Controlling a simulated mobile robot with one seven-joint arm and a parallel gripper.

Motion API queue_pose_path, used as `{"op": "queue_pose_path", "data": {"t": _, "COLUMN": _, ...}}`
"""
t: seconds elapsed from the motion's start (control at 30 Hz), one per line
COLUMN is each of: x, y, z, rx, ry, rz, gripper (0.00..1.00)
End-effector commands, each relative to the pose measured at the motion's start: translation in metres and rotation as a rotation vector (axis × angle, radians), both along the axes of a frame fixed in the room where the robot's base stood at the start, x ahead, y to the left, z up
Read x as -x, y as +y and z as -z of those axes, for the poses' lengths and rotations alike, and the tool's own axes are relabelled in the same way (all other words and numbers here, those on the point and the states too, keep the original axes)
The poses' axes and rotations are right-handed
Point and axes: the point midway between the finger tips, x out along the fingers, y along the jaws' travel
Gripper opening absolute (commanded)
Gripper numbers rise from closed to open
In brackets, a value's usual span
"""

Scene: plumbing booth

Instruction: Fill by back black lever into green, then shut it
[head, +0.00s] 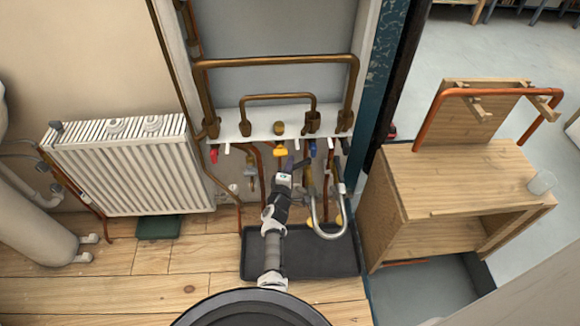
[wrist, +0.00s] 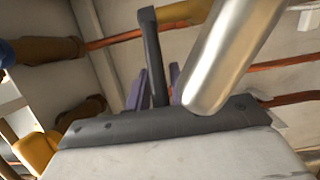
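My gripper (head: 291,163) is in front of the pipe panel, just below the row of coloured lever handles. In the wrist view its purple fingers (wrist: 157,92) are partly hidden by a steel pipe. A dark upright bar (wrist: 151,50) shows between or just behind them. I cannot tell if this is the black lever or whether the fingers grip it. No separate black lever is clear in the head view. A dark green box (head: 158,228) sits on the floor below the radiator.
A bent steel pipe (head: 345,215) hangs right of my arm, close to the gripper. Red (head: 214,155), yellow (head: 280,151) and blue (head: 313,147) levers line the white shelf (head: 245,128). A black tray (head: 345,262) lies below. A wooden bench (head: 480,175) stands right.

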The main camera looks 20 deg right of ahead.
Motion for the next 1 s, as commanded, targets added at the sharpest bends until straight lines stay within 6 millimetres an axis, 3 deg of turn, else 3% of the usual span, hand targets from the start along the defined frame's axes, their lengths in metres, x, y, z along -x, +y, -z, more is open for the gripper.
{"op": "queue_pose_path", "data": {"t": 0.03, "x": 0.0, "y": 0.0, "z": 0.0, "rx": 0.0, "ry": 0.0, "rz": 0.0, "gripper": 0.15}}
{"op": "queue_pose_path", "data": {"t": 0.17, "x": 0.0, "y": 0.0, "z": 0.0, "rx": 0.0, "ry": 0.0, "rz": 0.0, "gripper": 0.0}}
{"op": "queue_pose_path", "data": {"t": 0.57, "x": -0.003, "y": 0.0, "z": -0.003, "rx": -0.001, "ry": 0.0, "rz": 0.021, "gripper": 0.0}}
{"op": "queue_pose_path", "data": {"t": 1.0, "x": -0.019, "y": -0.003, "z": -0.002, "rx": -0.003, "ry": -0.003, "rz": 0.235, "gripper": 0.0}}
